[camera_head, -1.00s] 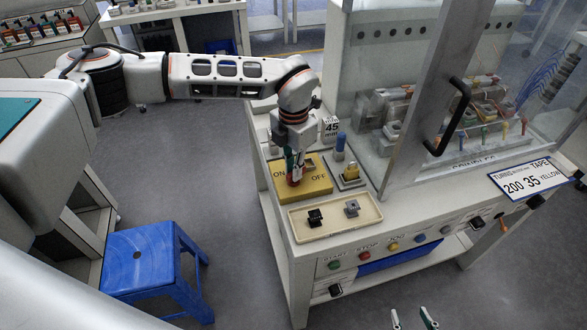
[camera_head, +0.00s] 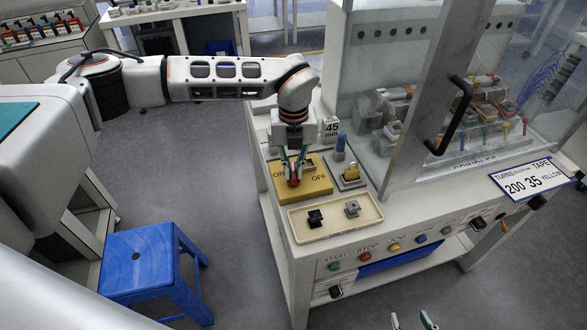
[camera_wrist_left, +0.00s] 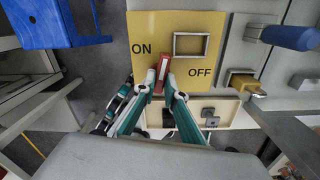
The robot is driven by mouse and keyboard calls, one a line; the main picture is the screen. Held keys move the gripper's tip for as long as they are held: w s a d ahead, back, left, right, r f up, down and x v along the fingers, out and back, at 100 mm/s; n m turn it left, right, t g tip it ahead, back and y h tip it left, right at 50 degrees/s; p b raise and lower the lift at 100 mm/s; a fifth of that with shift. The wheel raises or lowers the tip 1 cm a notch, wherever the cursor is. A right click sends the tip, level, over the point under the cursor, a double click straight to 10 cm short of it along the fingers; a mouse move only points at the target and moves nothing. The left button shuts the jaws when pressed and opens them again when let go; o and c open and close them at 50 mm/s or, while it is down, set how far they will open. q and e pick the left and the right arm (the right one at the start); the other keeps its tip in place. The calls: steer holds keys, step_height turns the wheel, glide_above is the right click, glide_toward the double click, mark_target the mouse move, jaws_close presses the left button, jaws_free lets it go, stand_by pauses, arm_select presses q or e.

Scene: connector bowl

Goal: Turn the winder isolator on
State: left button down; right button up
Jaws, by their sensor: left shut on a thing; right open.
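The winder isolator is a yellow plate (camera_head: 319,186) lettered ON and OFF on the bench top; it also shows in the left wrist view (camera_wrist_left: 147,24). Its red handle (camera_wrist_left: 165,66) lies between the two words, closer to ON. My left gripper (camera_head: 294,178) points down at the plate and is shut on the red handle, with its fingertips (camera_wrist_left: 164,88) at the handle's near end in the left wrist view. The fingers partly hide the handle. My right gripper (camera_head: 413,321) is open and empty at the bottom edge of the head view.
A cream tray (camera_head: 341,229) with two small connectors is in front of the isolator. A yellow padlock-like piece (camera_head: 351,172) and a blue-handled tool (camera_head: 340,145) stand to its right. A clear guard with a black handle (camera_head: 455,115) is further right. A blue stool (camera_head: 140,259) is at left.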

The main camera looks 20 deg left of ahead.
mark_target(294, 172)
arm_select(q)
steer(key=shift+w+r+n, duration=0.1)
steer(key=shift+n, duration=1)
steer(key=c, duration=2.1)
jaws_free()
step_height(294, 172, up, 12)
